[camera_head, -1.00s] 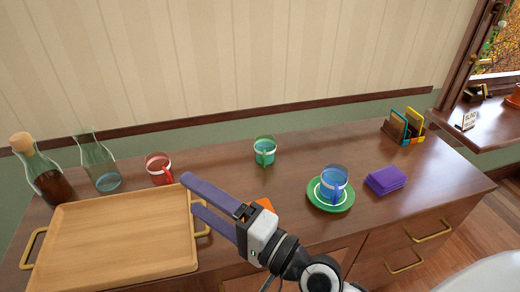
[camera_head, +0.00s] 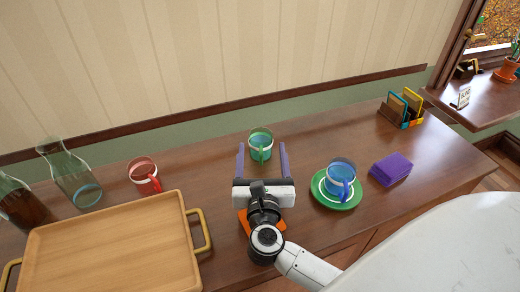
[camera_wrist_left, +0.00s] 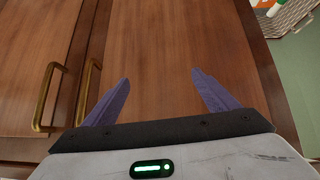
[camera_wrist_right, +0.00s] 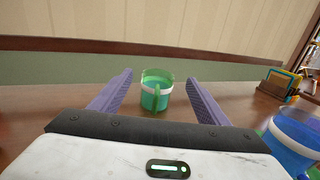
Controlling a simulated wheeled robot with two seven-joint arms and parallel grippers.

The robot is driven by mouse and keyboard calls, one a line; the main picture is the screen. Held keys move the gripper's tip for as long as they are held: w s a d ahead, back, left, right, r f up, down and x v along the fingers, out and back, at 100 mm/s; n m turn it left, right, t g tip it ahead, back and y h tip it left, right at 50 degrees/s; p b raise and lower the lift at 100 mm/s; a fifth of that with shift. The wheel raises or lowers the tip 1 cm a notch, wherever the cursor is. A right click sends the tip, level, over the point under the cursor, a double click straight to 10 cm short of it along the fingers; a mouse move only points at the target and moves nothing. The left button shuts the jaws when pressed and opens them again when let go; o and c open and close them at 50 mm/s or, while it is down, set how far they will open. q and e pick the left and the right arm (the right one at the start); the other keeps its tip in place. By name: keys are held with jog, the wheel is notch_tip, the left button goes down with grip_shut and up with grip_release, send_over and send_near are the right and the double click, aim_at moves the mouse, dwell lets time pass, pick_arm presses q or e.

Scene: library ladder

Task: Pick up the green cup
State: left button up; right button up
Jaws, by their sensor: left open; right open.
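The green cup (camera_head: 261,146) stands upright on the wooden counter, with a pale band and its handle towards me. My right gripper (camera_head: 262,160) is open and level, its purple fingers pointing at the cup from the near side. In the right wrist view the green cup (camera_wrist_right: 156,94) shows between the two fingertips, a little beyond them; I cannot tell whether the tips have reached its sides. My left gripper (camera_wrist_left: 163,95) is open and empty in front of wooden cabinet doors (camera_wrist_left: 150,50). It is not in the head view.
A blue cup (camera_head: 341,175) on a green saucer (camera_head: 323,200) and purple napkins (camera_head: 391,169) stand right of my right gripper. A red cup (camera_head: 144,176), glass carafe (camera_head: 69,175) and wooden tray (camera_head: 110,245) are left. An orange item (camera_head: 243,222) lies under my right gripper.

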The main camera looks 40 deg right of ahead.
aim_at(261, 147)
notch_tip(261, 147, down, 3)
jog(key=shift+w+r, duration=0.15)
jog(key=shift+w+d+r, duration=0.15)
jog(key=shift+w+d, duration=0.1)
jog(key=shift+w, duration=0.1)
jog(key=x, duration=0.6)
jog(key=shift+w+d+p, duration=0.15)
jog(key=shift+w+p, duration=0.05)
jog(key=shift+p, duration=0.2)
jog(key=c, duration=1.2)
